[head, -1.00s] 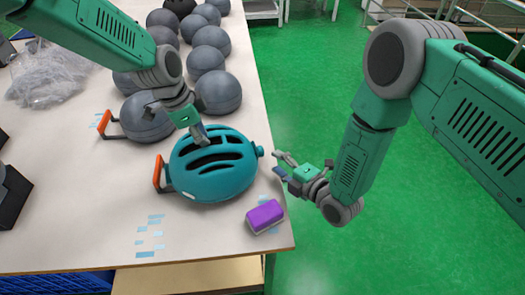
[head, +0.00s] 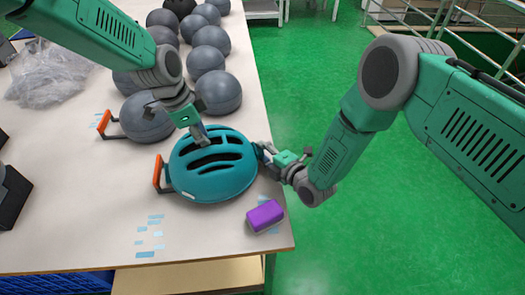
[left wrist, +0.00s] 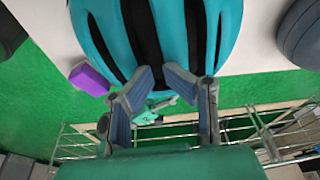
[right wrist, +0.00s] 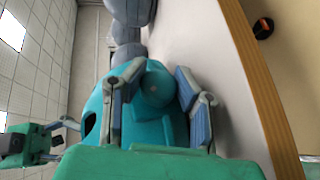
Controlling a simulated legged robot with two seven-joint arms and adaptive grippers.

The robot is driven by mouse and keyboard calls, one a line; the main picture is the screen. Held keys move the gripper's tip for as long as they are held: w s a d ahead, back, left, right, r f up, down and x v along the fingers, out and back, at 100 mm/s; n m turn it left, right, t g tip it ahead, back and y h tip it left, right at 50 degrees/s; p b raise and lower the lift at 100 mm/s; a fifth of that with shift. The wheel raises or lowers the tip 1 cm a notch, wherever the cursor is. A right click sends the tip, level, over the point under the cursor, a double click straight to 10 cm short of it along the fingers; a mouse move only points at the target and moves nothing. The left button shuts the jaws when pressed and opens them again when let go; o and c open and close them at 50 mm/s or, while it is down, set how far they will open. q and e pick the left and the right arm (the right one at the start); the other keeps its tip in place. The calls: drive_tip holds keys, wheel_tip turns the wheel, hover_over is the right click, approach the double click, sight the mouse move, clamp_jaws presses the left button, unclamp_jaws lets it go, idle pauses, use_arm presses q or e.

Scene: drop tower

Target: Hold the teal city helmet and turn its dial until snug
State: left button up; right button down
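The teal helmet (head: 213,180) sits on the table near its right edge, with dark vent slots on top and an orange-handled clamp (head: 158,173) at its left. The round teal dial (right wrist: 156,84) sticks out of the helmet's right side. My right gripper (right wrist: 156,80) has its fingers apart on either side of the dial; whether they press on it is unclear. In the head view the gripper mostly hides the dial.
A purple block (head: 264,215) lies near the front right table corner, close to the helmet. Several grey domes (head: 218,91) stand behind. Clear plastic wrap (head: 48,75) lies at the left. The front of the table (head: 90,220) is mostly clear.

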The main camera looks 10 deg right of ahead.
drive_tip(key=shift+g, duration=0.3)
drive_tip(key=shift+g+h, duration=0.5)
drive_tip(key=shift+g, duration=0.3)
drive_tip(key=g, duration=0.2)
drive_tip(key=m+g+h, duration=0.1)
drive_tip(key=g, duration=0.1)
drive_tip(key=shift+m, duration=0.3)
drive_tip(key=shift+g, duration=0.3)
drive_tip(key=c, duration=1.5)
unclamp_jaws()
drive_tip(key=shift+o, duration=0.2)
drive_tip(key=v, duration=1.1)
drive_tip(key=shift+s+d+r, duration=0.15)
drive_tip(key=shift+s+r, duration=0.05)
drive_tip(key=shift+r, duration=0.15)
